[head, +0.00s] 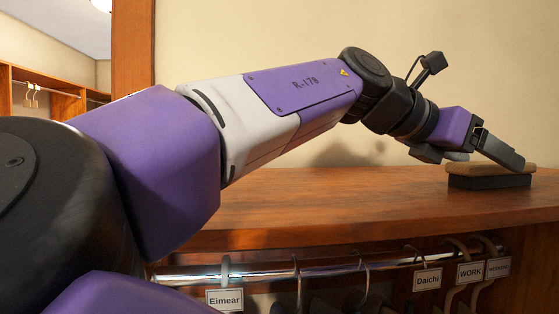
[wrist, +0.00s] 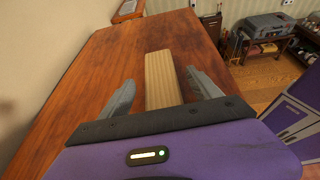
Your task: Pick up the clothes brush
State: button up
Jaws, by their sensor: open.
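The clothes brush (head: 490,179) lies on the wooden shelf top at the right of the head view, with a tan wooden back above a dark bristle block. In the wrist view the brush (wrist: 162,80) is a long pale wooden bar pointing away from me, between the two fingers. My gripper (wrist: 162,88) is open, with one grey finger on each side of the brush and a visible gap to each. In the head view my gripper (head: 497,150) reaches down at the brush from the left. Whether the fingertips touch the brush is unclear.
The wooden shelf top (head: 330,195) is otherwise clear around the brush. A wall stands behind it. Below hangs a metal rail (head: 300,272) with hangers and name tags, such as one reading Daichi (head: 427,280). A small framed thing (wrist: 128,9) lies at the shelf's far end.

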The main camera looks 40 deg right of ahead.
jog(key=shift+s+d+f, duration=0.15)
jog(key=shift+s+d, duration=0.05)
jog(key=shift+d, duration=0.1)
jog(key=shift+c, duration=0.4)
jog(key=c, duration=1.4)
jog(key=shift+c, duration=0.5)
